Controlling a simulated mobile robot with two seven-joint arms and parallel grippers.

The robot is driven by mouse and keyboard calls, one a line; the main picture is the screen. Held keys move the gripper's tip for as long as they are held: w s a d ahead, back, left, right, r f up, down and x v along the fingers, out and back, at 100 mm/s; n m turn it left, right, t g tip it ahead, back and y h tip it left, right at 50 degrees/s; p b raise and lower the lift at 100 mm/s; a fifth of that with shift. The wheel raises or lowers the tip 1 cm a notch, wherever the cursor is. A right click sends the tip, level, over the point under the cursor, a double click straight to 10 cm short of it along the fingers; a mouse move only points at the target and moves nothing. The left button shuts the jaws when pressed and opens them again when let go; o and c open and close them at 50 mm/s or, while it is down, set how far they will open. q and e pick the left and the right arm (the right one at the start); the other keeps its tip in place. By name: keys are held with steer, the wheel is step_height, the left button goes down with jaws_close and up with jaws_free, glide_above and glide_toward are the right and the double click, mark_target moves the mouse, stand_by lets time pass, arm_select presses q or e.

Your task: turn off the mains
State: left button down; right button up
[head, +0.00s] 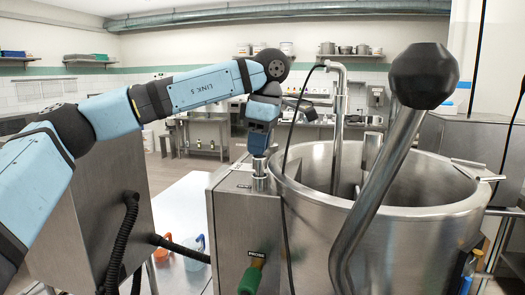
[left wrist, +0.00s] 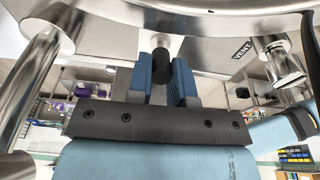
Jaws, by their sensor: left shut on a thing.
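My left gripper (head: 262,143) points down at the top of a short metal fitting (head: 260,174) on the steel housing beside the kettle. In the left wrist view, the blue-padded fingers (left wrist: 161,82) stand on either side of a small black knob (left wrist: 161,64) on a metal stem, and are shut on it. No mark that I can read names this knob as the mains. A green handle (head: 250,281) shows lower on the housing's front, under a small label. My right gripper is not in view.
The large steel kettle (head: 440,212) and a thick lever with a black ball (head: 425,75) fill the right. A thin black cable hangs close beside my gripper. A "VENT" label (left wrist: 243,50) and metal fitting (left wrist: 283,62) show in the left wrist view.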

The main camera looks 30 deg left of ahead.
arm_select(q)
steer(key=h+b, duration=0.1)
steer(key=a+h+b, duration=0.1)
steer(key=shift+s+a+f+t+h, duration=0.2)
steer(key=shift+f+t+h, duration=0.1)
steer(key=shift+h, duration=0.1)
steer(key=a+h+b, duration=0.1)
steer(key=h+b, duration=0.1)
steer(key=shift+s+a+f+t+h+b, duration=0.1)
steer(key=shift+a+t+h+b, duration=0.05)
steer(key=shift+t+h+b, duration=0.2)
steer(key=shift+s+a+t+h+b, duration=0.1)
steer(key=shift+a+t+h+b, duration=0.2)
steer(key=shift+h+b, duration=0.5)
steer(key=c, duration=1)
jaws_free()
steer(key=shift+c, duration=0.2)
